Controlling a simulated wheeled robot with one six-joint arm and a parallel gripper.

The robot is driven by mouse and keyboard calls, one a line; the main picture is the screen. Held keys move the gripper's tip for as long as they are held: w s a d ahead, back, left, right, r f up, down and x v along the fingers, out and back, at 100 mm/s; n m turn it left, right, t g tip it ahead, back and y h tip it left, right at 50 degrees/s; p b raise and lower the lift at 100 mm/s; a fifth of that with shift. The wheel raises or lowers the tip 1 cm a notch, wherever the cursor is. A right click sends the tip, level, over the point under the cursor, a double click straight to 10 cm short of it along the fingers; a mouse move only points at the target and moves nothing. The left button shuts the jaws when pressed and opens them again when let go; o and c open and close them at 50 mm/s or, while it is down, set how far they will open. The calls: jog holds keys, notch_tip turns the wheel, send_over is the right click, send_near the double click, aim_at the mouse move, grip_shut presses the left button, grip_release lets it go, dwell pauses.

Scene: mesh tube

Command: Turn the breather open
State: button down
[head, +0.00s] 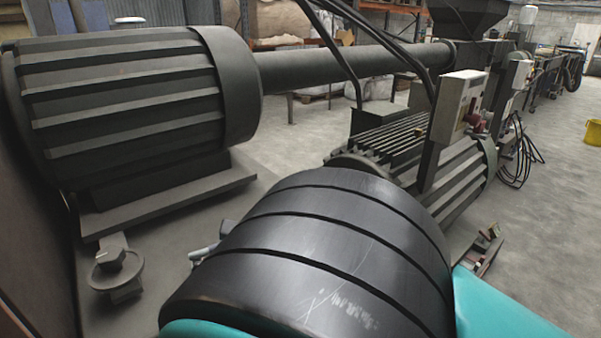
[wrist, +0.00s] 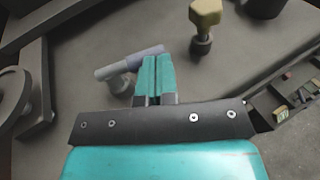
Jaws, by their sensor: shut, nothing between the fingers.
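A small valve-like fitting with a grey and blue-grey lever (wrist: 115,68) stands on the dark surface in the wrist view; it looks like the breather, but I cannot be sure. Its lever lies slantwise, its right end close to my fingertips. My gripper (wrist: 156,58) is shut and empty, its teal fingers side by side. I cannot tell whether they touch the lever. In the head view, the grey fitting (head: 204,253) shows partly beside my black and teal arm, which hides the gripper.
A yellowish hex-headed fitting (wrist: 204,14) stands beyond my fingers. A tray of small parts (wrist: 290,100) lies at the right. In the head view, a large ribbed motor (head: 120,100) and a bolt with a washer (head: 112,262) are at the left; a second ribbed motor (head: 465,175) is behind my arm.

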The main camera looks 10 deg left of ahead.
jog(key=shift+w+p, duration=0.3)
jog(key=shift+w, duration=0.25)
dwell(0.4)
